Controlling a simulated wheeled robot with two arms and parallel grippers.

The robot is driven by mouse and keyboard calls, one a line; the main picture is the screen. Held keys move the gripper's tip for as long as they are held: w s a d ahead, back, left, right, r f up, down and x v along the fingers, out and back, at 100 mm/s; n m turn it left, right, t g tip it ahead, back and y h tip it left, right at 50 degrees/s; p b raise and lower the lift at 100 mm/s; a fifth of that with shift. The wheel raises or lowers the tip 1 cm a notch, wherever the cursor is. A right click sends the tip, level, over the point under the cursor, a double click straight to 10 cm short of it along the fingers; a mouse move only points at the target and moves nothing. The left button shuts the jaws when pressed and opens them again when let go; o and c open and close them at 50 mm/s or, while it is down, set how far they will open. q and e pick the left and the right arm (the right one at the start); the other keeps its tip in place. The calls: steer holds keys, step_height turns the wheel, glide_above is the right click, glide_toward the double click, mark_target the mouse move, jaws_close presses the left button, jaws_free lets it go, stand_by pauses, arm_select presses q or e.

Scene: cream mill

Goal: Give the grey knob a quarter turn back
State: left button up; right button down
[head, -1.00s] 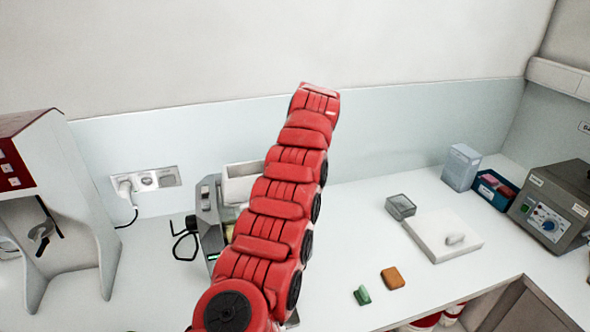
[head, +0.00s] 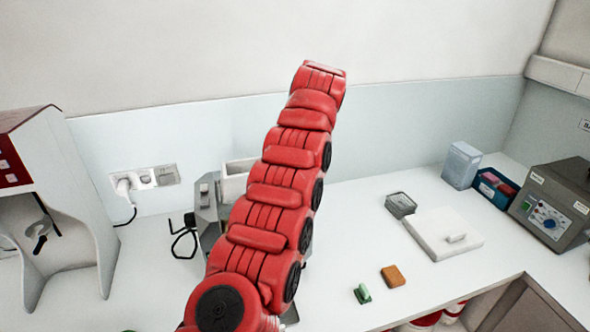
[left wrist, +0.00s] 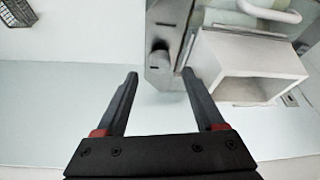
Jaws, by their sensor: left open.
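The grey knob (left wrist: 159,62) shows in the left wrist view on the face of the grey metal mill (left wrist: 168,20). My left gripper (left wrist: 160,76) is open, with its two dark fingers pointing toward the knob, one to each side of it in the picture. Nothing is held between them. I cannot tell how far the fingertips are from the knob. In the head view the mill (head: 208,212) stands on the bench, partly hidden behind my red left arm. My left gripper is hidden there. My right gripper is in neither view.
A white open box (left wrist: 248,66) sits beside the knob in the wrist view. On the bench are a white slab (head: 440,240), a green piece (head: 363,294), an orange block (head: 393,277) and a grey control box (head: 556,210). A red-and-white machine (head: 62,200) stands left.

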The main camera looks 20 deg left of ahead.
arm_select(q)
steer(key=p+v, duration=0.6)
steer(key=v, duration=0.7)
steer(key=shift+s+r+p, duration=0.25)
steer(key=shift+p, duration=0.15)
steer(key=shift+w+d, duration=0.1)
steer(key=shift+f, duration=0.1)
